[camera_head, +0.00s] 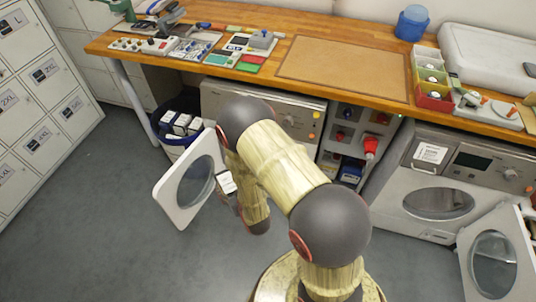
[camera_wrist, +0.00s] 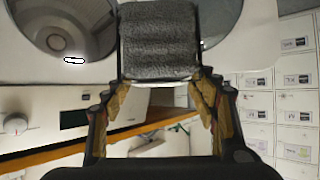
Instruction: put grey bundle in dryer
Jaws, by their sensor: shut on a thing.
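The grey bundle (camera_wrist: 158,40) is a ribbed dark-grey textile roll at the top centre of the wrist view. My gripper (camera_wrist: 157,82) is shut on it, one finger at each side. In the head view my gripper (camera_head: 230,192) is low beside the left machine's open door, and my arm hides most of that area. The left dryer (camera_head: 225,92) stands under the counter with its round door (camera_head: 168,204) swung out; its opening is hidden by my arm. The wrist view shows a round dark opening (camera_wrist: 75,30) left of the bundle.
A second machine (camera_head: 400,190) at right also has its door (camera_head: 505,235) open. A bin (camera_head: 172,140) with white boxes stands left of the left dryer. The counter (camera_head: 330,95) overhangs both machines. Lockers (camera_head: 35,110) line the left; grey floor between is clear.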

